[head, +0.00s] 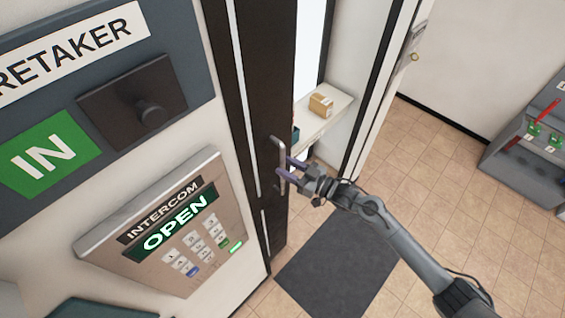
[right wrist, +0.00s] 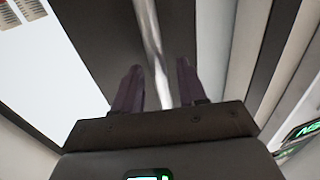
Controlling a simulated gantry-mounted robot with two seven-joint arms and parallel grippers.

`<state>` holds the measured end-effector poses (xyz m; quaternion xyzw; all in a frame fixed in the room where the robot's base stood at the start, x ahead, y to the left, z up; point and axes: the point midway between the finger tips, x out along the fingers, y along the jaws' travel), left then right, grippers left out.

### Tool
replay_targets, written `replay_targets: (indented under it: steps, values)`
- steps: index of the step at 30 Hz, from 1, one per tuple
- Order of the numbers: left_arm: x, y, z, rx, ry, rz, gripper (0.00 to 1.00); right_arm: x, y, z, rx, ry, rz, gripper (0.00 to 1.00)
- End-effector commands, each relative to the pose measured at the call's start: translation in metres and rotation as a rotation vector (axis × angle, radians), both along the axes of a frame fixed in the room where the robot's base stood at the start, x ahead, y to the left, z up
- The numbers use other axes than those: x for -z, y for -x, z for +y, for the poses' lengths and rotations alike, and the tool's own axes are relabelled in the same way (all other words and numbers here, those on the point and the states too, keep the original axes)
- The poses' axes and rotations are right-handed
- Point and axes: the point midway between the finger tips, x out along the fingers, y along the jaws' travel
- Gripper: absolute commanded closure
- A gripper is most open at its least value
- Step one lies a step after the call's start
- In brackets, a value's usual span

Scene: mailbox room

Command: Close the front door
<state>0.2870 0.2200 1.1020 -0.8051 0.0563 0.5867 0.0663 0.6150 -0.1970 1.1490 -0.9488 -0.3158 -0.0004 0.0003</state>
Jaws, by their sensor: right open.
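The front door (head: 238,60) is a dark panel with a pale vertical strip, standing open beside the doorway. Its silver bar handle (head: 281,158) is on the side facing my right arm. My right gripper (head: 286,169) is at the handle with its fingers open. In the right wrist view, the two dark fingers (right wrist: 158,88) stand apart, with a silver bar (right wrist: 150,40) running between them in front of the dark panel. I cannot tell whether the fingers touch the bar. My left gripper is not in view.
An intercom panel (head: 150,258) reading OPEN and a caretaker board (head: 190,75) are on the left wall. Through the doorway, a parcel (head: 321,104) sits on a ledge (head: 338,115). A dark mat (head: 335,270) lies on the tiled floor. A grey unit (head: 515,150) stands right.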

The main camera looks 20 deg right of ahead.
Motion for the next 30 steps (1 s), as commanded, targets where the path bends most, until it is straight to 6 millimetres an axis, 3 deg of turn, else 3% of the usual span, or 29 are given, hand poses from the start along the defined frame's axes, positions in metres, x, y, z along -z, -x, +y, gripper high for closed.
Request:
replay_targets:
  steps: [6, 17, 18, 26, 30]
  values:
    - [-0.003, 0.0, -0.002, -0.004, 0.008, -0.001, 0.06, 0.0, -0.016, 0.011, 0.001, 0.0, 0.0, 0.59]
    - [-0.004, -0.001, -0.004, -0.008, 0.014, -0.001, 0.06, 0.0, -0.019, 0.014, 0.001, 0.001, 0.0, 0.59]
    - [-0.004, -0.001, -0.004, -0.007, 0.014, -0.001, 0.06, 0.0, -0.019, 0.014, 0.001, 0.001, 0.0, 0.6]
    - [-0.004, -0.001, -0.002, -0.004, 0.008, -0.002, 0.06, 0.0, -0.019, 0.014, 0.001, 0.001, 0.001, 1.0]
    - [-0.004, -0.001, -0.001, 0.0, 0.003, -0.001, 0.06, 0.0, -0.019, 0.014, 0.001, 0.001, 0.001, 1.0]
